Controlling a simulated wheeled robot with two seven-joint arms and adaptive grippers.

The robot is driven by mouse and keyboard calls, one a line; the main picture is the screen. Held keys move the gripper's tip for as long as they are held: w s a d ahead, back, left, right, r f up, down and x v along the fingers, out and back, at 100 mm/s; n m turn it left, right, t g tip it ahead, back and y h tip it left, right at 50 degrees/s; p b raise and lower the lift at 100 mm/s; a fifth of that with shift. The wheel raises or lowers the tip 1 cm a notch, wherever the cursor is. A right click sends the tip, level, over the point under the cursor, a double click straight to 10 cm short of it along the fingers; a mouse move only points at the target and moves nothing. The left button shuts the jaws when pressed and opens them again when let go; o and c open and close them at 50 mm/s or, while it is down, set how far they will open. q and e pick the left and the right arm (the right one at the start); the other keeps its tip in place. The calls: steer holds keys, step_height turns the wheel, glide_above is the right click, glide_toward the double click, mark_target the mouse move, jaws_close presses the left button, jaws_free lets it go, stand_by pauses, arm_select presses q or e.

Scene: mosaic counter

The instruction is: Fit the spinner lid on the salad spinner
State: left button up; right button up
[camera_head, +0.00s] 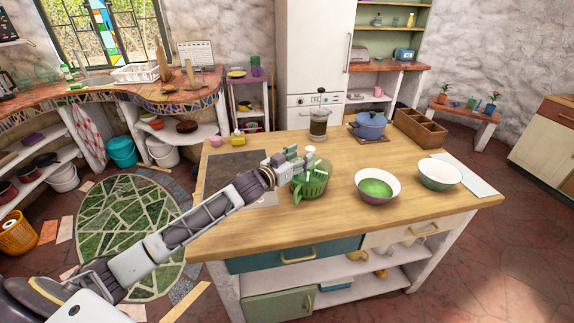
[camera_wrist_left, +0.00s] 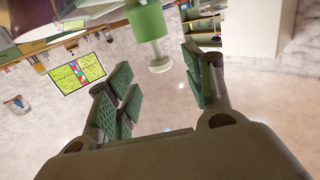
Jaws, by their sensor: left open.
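The salad spinner (camera_head: 312,187), green and slotted, stands on the wooden counter. A clear rounded part rises at its top, with a small white knob-like piece (camera_head: 310,150) above it; I cannot tell whether this is the spinner lid or how it sits. My left gripper (camera_head: 296,158) is at the spinner's upper left side, partly covering it. In the left wrist view my left gripper (camera_wrist_left: 160,88) has its fingers spread with nothing between the pads. A green cylinder with a white end (camera_wrist_left: 147,24) shows beyond the fingers. My right gripper is not in view.
A bowl with green inside (camera_head: 376,188) and a white-green bowl (camera_head: 440,174) stand right of the spinner. Behind are a French press (camera_head: 318,124), a blue pot (camera_head: 370,126) and a wooden divided box (camera_head: 420,128). Counter front is clear.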

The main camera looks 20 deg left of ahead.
arm_select(q)
steer(key=v, duration=0.6)
stand_by(0.5)
steer(key=shift+s+f, duration=0.1)
steer(key=shift+f, duration=0.05)
stand_by(1.2)
